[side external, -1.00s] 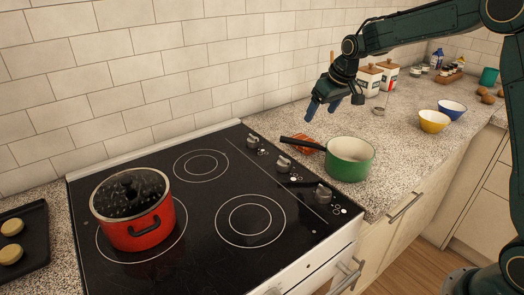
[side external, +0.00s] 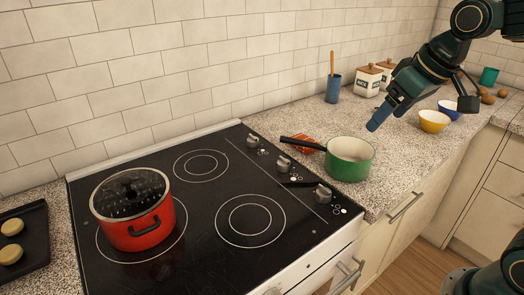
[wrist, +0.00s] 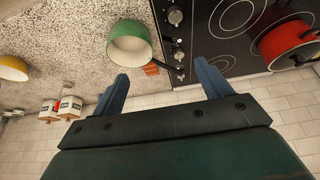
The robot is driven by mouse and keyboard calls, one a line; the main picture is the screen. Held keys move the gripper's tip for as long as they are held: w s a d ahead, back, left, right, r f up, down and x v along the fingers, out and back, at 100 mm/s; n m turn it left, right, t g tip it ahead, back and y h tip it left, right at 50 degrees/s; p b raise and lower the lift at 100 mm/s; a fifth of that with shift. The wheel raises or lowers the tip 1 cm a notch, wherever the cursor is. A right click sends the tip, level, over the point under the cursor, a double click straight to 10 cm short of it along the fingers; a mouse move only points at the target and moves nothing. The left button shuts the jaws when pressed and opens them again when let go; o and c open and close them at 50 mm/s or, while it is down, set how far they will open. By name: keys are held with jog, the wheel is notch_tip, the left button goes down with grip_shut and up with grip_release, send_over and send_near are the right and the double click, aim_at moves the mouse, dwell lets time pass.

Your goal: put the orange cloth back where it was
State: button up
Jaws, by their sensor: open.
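The orange cloth (side external: 299,145) lies on the counter just right of the stove, behind the green pot (side external: 350,160) and partly under its dark handle. It also shows in the wrist view as a small orange patch (wrist: 151,69) beside the pot (wrist: 128,45). My gripper (side external: 377,123) is in the air to the right of the pot and cloth, pointing down and left. In the wrist view its two blue fingers (wrist: 161,72) are spread wide with nothing between them.
A red pot (side external: 137,230) with a glass lid stands on the black stove (side external: 225,165). A blue utensil holder (side external: 333,88), white canisters (side external: 367,82) and a yellow bowl (side external: 434,122) stand on the counter.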

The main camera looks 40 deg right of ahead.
jog(key=s+a+f, duration=0.1)
jog(key=s+f, duration=0.2)
jog(key=s, duration=0.9)
jog(key=shift+s+a, duration=0.3)
jog(key=shift+s, duration=0.1)
